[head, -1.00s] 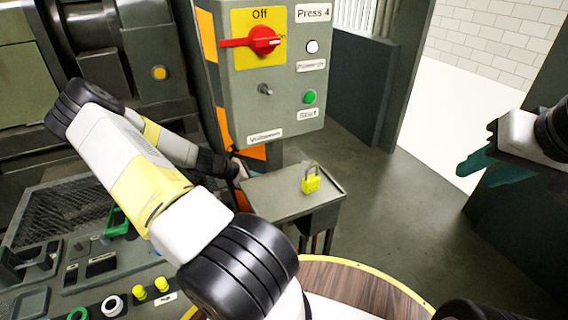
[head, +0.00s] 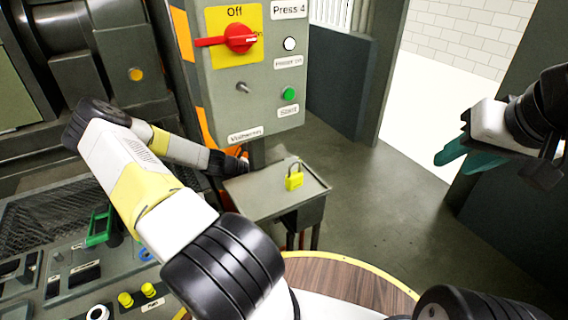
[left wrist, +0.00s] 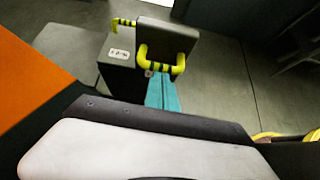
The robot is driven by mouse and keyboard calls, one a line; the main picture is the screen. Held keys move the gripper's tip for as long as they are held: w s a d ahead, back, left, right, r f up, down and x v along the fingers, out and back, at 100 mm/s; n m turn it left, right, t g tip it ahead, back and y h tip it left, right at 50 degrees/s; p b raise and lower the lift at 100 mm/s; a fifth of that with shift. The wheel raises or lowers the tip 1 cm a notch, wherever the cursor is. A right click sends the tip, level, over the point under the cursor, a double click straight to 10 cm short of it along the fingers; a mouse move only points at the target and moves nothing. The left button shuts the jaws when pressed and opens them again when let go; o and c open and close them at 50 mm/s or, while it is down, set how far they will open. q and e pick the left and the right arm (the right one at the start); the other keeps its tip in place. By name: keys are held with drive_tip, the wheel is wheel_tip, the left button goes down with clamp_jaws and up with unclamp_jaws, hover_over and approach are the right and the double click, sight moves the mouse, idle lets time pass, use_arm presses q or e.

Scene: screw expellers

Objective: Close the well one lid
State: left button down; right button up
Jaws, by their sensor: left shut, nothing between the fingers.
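In the left wrist view a dark box (left wrist: 118,80) with a small label stands on the grey floor. A grey lid-like plate (left wrist: 165,35) with a yellow-and-black handle (left wrist: 148,57) is at its top; I cannot tell whether this is the well one lid or how far it stands open. My left gripper (left wrist: 163,93) shows teal fingers, shut and empty, just below the handle; contact is unclear. In the head view the left arm reaches behind the control cabinet, where its fingers are hidden. My right gripper (head: 452,160) hangs at the right, its jaw gap unclear.
The control cabinet (head: 262,100) with a red switch (head: 240,38) stands ahead. A grey stand (head: 265,195) with a yellow padlock (head: 294,180) is below it. A console with a green item (head: 100,228) lies at left. Floor (head: 400,210) at right is clear.

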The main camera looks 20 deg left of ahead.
use_arm(q)
drive_tip(key=shift+w+d+r, duration=0.55)
drive_tip(key=shift+w+d, duration=0.2)
drive_tip(key=shift+w, duration=0.1)
drive_tip(key=shift+w+d+r, duration=0.5)
drive_tip(key=shift+w+d, duration=0.25)
drive_tip(key=shift+w, duration=0.05)
drive_tip(key=shift+w+d+r, duration=0.25)
drive_tip(key=shift+w+d, duration=0.75)
drive_tip(key=shift+w, duration=0.15)
